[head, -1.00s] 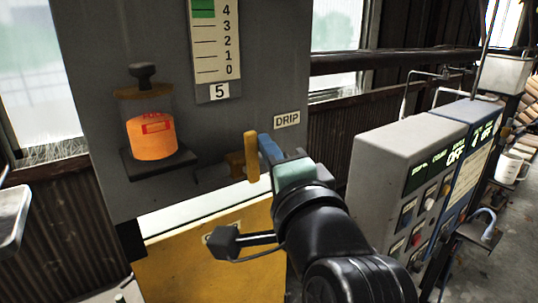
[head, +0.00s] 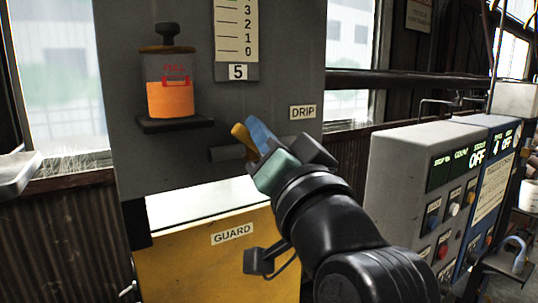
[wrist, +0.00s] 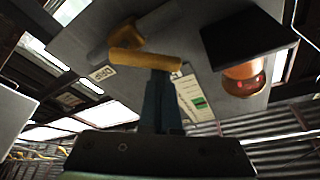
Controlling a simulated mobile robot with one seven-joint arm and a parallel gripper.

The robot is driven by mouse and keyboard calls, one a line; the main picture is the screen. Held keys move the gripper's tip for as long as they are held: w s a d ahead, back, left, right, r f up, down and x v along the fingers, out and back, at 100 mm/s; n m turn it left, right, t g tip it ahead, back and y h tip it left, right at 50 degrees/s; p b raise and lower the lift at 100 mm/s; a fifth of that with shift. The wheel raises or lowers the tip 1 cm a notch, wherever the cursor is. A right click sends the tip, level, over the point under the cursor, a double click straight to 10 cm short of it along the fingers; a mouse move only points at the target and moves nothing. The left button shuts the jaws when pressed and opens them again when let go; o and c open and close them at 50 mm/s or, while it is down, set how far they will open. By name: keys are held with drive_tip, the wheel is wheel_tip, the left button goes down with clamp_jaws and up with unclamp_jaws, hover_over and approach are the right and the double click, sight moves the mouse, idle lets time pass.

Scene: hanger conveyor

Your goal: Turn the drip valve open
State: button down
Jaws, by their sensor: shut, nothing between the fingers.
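The drip valve is a yellow lever handle (head: 241,138) on a short grey pipe (head: 224,154) below the DRIP label (head: 303,112). In the head view the handle leans with its upper end to the left; its lower part is partly hidden by my gripper. My gripper (head: 259,136) has blue fingers, shut with nothing between them, at the right side of the handle and seemingly touching it. In the wrist view the shut fingers (wrist: 161,95) reach up to the yellow handle (wrist: 142,62), which lies across their tips.
An oiler cup with orange liquid (head: 170,98) stands on a dark shelf at left. The level scale (head: 236,32) is above the valve. A yellow guard panel (head: 195,262) lies below, and a grey control box (head: 410,165) stands at right.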

drive_tip(key=n+y+b, duration=0.1)
drive_tip(key=n+b, duration=0.1)
drive_tip(key=f+n+y+b, duration=0.1)
drive_tip(key=n+b, duration=0.1)
drive_tip(key=n, duration=0.1)
drive_tip(key=s+a+f+n+g+y+b, duration=0.1)
drive_tip(key=n+b, duration=0.1)
drive_tip(key=shift+a+f+n, duration=0.1)
drive_tip(key=shift+f+n, duration=0.05)
drive_tip(key=shift+n, duration=0.25)
drive_tip(key=shift+a+f+b, duration=0.1)
drive_tip(key=shift+b, duration=0.45)
